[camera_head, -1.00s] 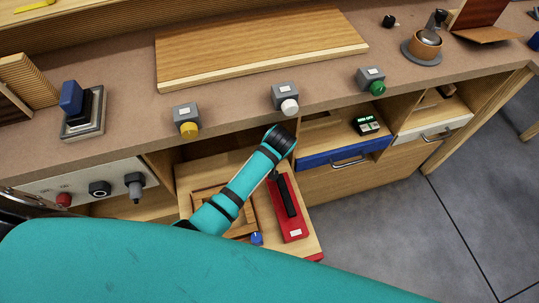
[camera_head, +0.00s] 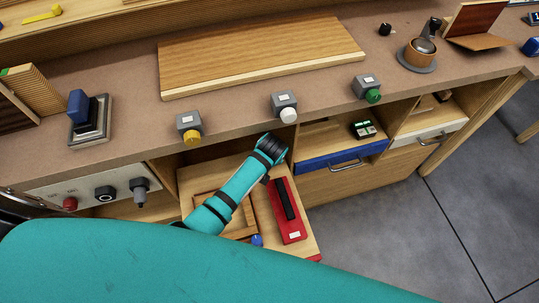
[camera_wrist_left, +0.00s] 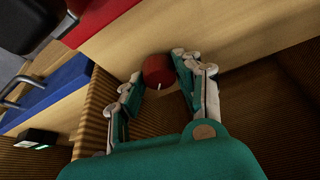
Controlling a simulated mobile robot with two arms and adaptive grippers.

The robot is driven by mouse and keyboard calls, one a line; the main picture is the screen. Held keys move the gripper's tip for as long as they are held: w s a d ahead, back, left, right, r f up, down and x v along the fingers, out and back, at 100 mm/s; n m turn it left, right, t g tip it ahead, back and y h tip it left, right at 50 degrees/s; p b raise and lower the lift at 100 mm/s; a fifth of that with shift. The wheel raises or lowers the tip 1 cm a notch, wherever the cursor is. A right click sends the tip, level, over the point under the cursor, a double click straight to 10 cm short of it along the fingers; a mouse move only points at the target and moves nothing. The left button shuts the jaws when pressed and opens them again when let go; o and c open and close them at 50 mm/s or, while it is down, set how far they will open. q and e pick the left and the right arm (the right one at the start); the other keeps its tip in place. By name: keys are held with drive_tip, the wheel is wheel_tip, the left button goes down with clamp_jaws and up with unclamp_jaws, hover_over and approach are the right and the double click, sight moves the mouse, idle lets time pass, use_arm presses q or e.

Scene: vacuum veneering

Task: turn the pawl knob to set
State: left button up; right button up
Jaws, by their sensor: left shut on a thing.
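In the left wrist view a dark red round knob (camera_wrist_left: 158,70) with a white pointer mark sits at a pale wooden face; I take it for the pawl knob. My left gripper (camera_wrist_left: 156,77) is shut on it, a finger at either side. The mark is on the side of the knob towards the camera; I cannot read any set marking. In the head view my teal left arm (camera_head: 232,195) reaches over the open drawer to the cabinet below the worktop; its gripper and the red knob are hidden there. My right gripper is in neither view.
The open drawer (camera_head: 312,235) holds a wooden frame and a red block (camera_head: 286,212) with a black bar. Yellow (camera_head: 192,136), white (camera_head: 288,114) and green (camera_head: 373,96) knobs line the worktop edge. A blue-fronted drawer (camera_head: 325,161) is to the right.

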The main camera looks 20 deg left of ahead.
use_arm(q)
drive_tip(key=shift+a+r+m+p, duration=0.1)
drive_tip(key=shift+r+m+p, duration=0.3)
drive_tip(key=shift+m, duration=0.2)
drive_tip(key=shift+f+m+h+p, duration=0.2)
drive_tip(key=shift+m+h+p, duration=0.1)
drive_tip(key=shift+f+m, duration=0.2)
drive_tip(key=shift+m, duration=0.1)
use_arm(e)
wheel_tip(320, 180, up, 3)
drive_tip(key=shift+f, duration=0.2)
use_arm(q)
drive_tip(key=o, duration=1.1)
drive_tip(key=shift+v, duration=3.75)
